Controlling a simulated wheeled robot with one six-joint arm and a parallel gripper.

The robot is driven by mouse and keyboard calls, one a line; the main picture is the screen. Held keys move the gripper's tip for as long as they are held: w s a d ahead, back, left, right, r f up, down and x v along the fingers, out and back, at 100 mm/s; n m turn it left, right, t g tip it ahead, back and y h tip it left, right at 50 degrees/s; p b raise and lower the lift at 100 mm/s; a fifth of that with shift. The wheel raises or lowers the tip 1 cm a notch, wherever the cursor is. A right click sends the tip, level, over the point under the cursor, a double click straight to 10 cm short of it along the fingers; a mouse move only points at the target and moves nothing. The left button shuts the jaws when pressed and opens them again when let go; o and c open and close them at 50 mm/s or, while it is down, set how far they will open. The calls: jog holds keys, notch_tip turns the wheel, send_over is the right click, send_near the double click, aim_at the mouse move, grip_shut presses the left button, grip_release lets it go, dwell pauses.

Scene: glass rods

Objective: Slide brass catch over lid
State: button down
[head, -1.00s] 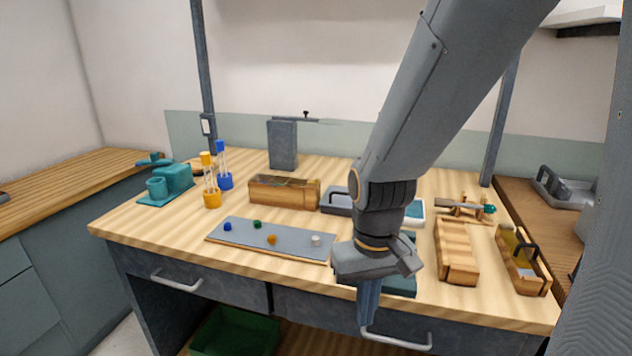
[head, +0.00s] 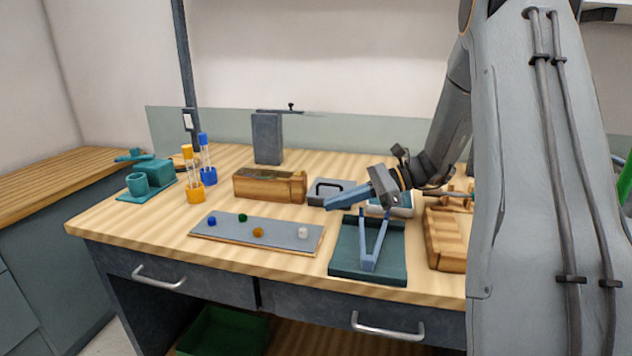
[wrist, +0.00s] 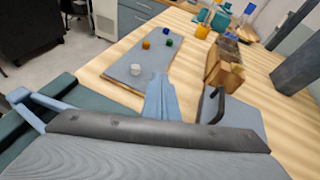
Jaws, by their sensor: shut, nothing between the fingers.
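My gripper (head: 330,203) is shut and empty, its blue fingers pointing left over the bench. In the wrist view its fingertips (wrist: 158,80) show close together, near the grey board. A long wooden box (head: 268,187) stands beyond and left of the fingertips; it also shows in the wrist view (wrist: 218,66). A flat grey piece with a black handle (head: 334,189), possibly the lid, lies just right of this box, apart from it. In the wrist view this grey piece (wrist: 246,112) is right of the fingers. I cannot make out a brass catch in either view.
A grey board (head: 272,234) with several small coloured pegs lies in front of the box. A dark green tray (head: 345,262) with a blue V-shaped piece (head: 372,240) is nearer the front edge. Yellow and blue rod stands (head: 195,192) are at left. My arm hides the bench's right side.

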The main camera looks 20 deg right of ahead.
jog(key=w+d+m+t, duration=0.1)
jog(key=w+d, duration=0.1)
jog(key=d, duration=0.1)
jog(key=w+d+r+m+t+y+b, duration=0.1)
jog(key=w+d+m+t, duration=0.1)
jog(key=w+d, duration=0.1)
jog(key=w+d+m+t+y+b, duration=0.1)
jog(key=w+d+t, duration=0.1)
jog(key=d, duration=0.3)
jog(key=shift+w+d+r, duration=0.25)
jog(key=shift+w+r, duration=0.05)
jog(key=shift+r, duration=0.1)
jog(key=shift+a, duration=0.15)
jog(key=x, duration=0.4)
jog(key=p+x, duration=0.1)
jog(key=x, duration=0.4)
jog(key=p+x, duration=0.1)
jog(key=x, duration=0.3)
jog(key=shift+w+a+r, duration=0.25)
jog(key=shift+a, duration=0.1)
jog(key=shift+x, duration=1.1)
jog(key=shift+r, duration=0.1)
jog(key=v, duration=0.9)
jog(key=b+v, duration=0.1)
jog(key=v, duration=0.4)
jog(key=shift+d+f, duration=0.1)
jog(key=shift+f, duration=0.25)
